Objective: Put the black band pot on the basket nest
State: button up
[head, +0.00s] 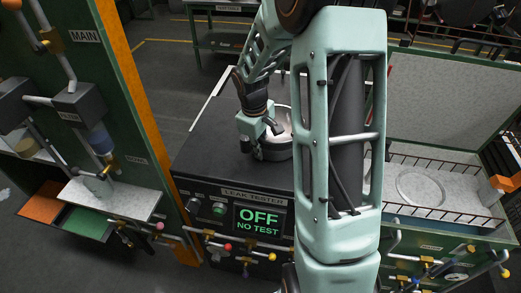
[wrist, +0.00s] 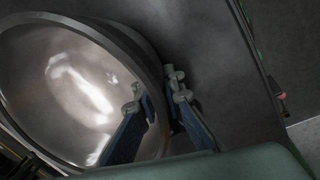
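A round metal pot with a dark band (head: 272,152) stands on the black top of the leak tester (head: 205,137). In the wrist view its shiny inside (wrist: 75,85) and dark rim fill the left side. My gripper (head: 265,128) is at the pot's left rim. In the wrist view my gripper's fingers (wrist: 158,98) stand apart, one over the pot's inside and one outside its wall. The gap looks open; contact with the wall cannot be made out. The basket nest (head: 420,187), a ring on a pale floor within wire rails, is at the right and looks empty.
The leak tester's screen (head: 258,221) reads OFF, NO TEST. My arm covers the middle of the head view, between tester and basket. A green panel (head: 85,70) with pipes stands left. Valves with coloured knobs (head: 228,247) line the front. A speckled board (head: 440,100) rises behind the basket.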

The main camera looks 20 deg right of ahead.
jog(key=o, duration=0.4)
